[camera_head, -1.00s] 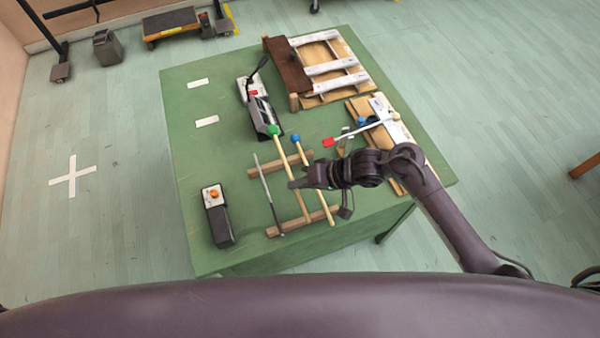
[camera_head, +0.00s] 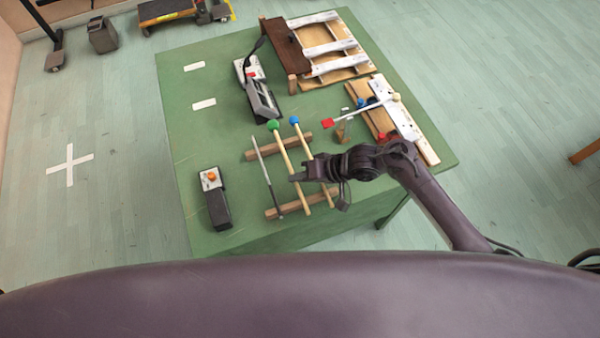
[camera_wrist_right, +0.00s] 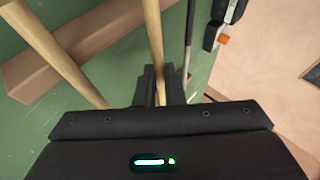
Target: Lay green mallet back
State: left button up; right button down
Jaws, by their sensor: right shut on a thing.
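The green mallet, with a green head (camera_head: 273,125) and a pale wooden handle, lies lengthwise across the two wooden rails of a rack, between a thin grey rod and the blue mallet. My right gripper (camera_head: 293,176) is shut on its handle, towards the near end. In the right wrist view the handle (camera_wrist_right: 154,40) runs between my fingers (camera_wrist_right: 160,88). The blue mallet (camera_head: 303,145) lies to its right and the grey rod (camera_head: 264,168) to its left. Whether the green mallet touches both rails is hard to tell. My left gripper is out of view.
The far rail (camera_head: 254,154) and near rail (camera_head: 272,212) rest on the green table (camera_head: 225,130). A black box with an orange button (camera_head: 216,203) stands left. A grey-black device (camera_head: 262,100) stands beyond. A red-tipped stick (camera_head: 350,114) lies right.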

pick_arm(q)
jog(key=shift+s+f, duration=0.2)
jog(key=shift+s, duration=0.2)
pick_arm(e)
jog(key=shift+f, duration=0.2)
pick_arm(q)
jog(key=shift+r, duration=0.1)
pick_arm(e)
jog(key=shift+f, duration=0.3)
jog(key=c, duration=1.5)
grip_release()
jog(key=shift+o, duration=0.2)
jog(key=v, duration=0.7)
jog(key=shift+d+r, duration=0.2)
jog(key=shift+d, duration=0.1)
